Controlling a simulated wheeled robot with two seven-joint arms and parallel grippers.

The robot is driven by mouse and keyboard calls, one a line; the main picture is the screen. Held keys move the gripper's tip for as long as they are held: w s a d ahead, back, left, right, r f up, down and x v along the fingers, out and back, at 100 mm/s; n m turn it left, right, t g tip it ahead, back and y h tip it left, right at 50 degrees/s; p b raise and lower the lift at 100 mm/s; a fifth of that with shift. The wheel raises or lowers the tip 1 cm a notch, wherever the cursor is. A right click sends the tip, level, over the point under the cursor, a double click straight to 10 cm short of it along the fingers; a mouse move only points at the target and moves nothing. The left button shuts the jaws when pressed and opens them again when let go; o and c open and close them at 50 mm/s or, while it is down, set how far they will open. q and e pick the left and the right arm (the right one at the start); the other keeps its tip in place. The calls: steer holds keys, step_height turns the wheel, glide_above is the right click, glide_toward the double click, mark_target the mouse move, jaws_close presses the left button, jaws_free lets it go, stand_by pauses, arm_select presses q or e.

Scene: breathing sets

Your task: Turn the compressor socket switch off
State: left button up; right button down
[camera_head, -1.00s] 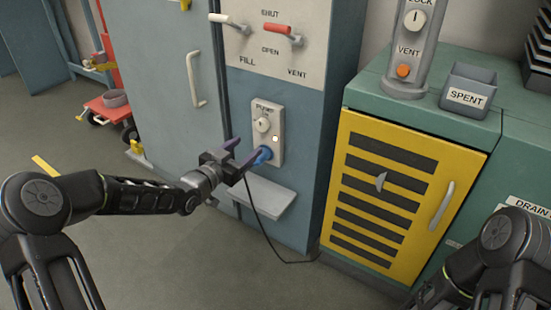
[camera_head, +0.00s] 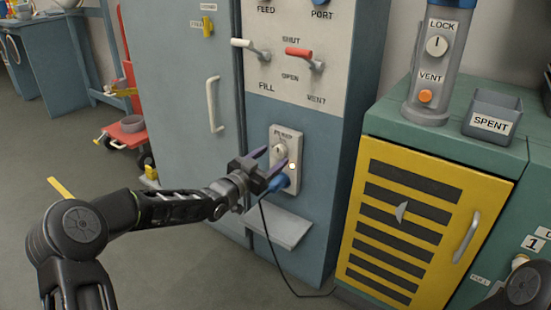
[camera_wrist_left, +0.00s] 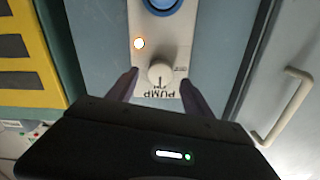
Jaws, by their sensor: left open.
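The pale socket panel (camera_head: 296,176) is on the blue-grey cabinet front, with a round switch knob (camera_head: 279,149) near its top. A small lamp (camera_head: 292,166) glows beside the knob. A blue plug (camera_head: 279,183) with a black cable sits at the panel's bottom. My left gripper (camera_head: 271,167) is open in front of the panel. In the left wrist view the panel appears upside down, labelled PUMP; the knob (camera_wrist_left: 160,74) lies between the spread fingers (camera_wrist_left: 160,82). I cannot tell whether they touch it. My right gripper is out of view.
A small grey shelf (camera_head: 278,229) sticks out below the panel. FILL and VENT levers (camera_head: 305,58) are above it. A door handle (camera_head: 214,104) is to the left. A yellow louvred door (camera_head: 420,181) and a SPENT bin (camera_head: 493,116) are at right.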

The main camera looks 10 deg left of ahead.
mark_target(280, 151)
arm_select(q)
steer(key=shift+x, duration=1.25)
jaws_close()
